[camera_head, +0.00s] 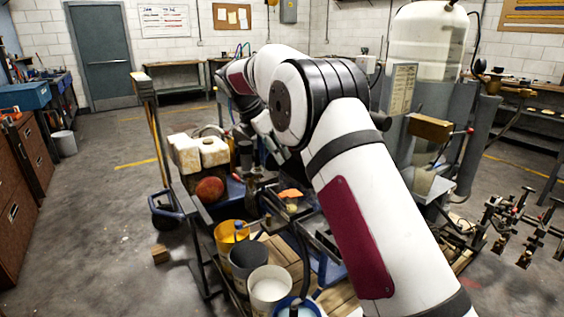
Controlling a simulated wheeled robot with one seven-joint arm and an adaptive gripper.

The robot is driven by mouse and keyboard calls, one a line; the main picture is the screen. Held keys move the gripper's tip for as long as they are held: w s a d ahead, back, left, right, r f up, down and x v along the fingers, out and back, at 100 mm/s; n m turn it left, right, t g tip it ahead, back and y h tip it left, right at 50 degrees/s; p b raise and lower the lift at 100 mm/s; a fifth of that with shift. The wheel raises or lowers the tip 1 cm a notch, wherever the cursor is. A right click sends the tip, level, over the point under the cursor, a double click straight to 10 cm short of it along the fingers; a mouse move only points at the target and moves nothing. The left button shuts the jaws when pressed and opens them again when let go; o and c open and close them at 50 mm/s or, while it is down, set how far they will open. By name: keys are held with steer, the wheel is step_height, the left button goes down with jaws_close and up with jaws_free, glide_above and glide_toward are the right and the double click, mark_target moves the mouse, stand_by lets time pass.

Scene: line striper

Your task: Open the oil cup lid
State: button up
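My white arm with maroon panels fills the middle and right of the head view. Its far end passes behind the large dark joint. A grey-white piece (268,136) beside that joint may be my wrist or gripper; its fingers cannot be made out. I cannot pick out the oil cup or its lid; they are too small or hidden behind my arm. The cluttered striper cart (206,262) stands under and left of my arm. A large pale tank (430,42) stands behind my arm at the right.
A yellow bucket (228,238), a grey bucket (247,266) and a white bucket (269,290) stand close to my arm on its left. White jugs (200,152) and a reddish ball (209,189) sit farther back.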

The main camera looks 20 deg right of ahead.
steer(key=shift+s+a+r, duration=0.1)
steer(key=shift+a+r, duration=0.2)
steer(key=shift+r, duration=0.25)
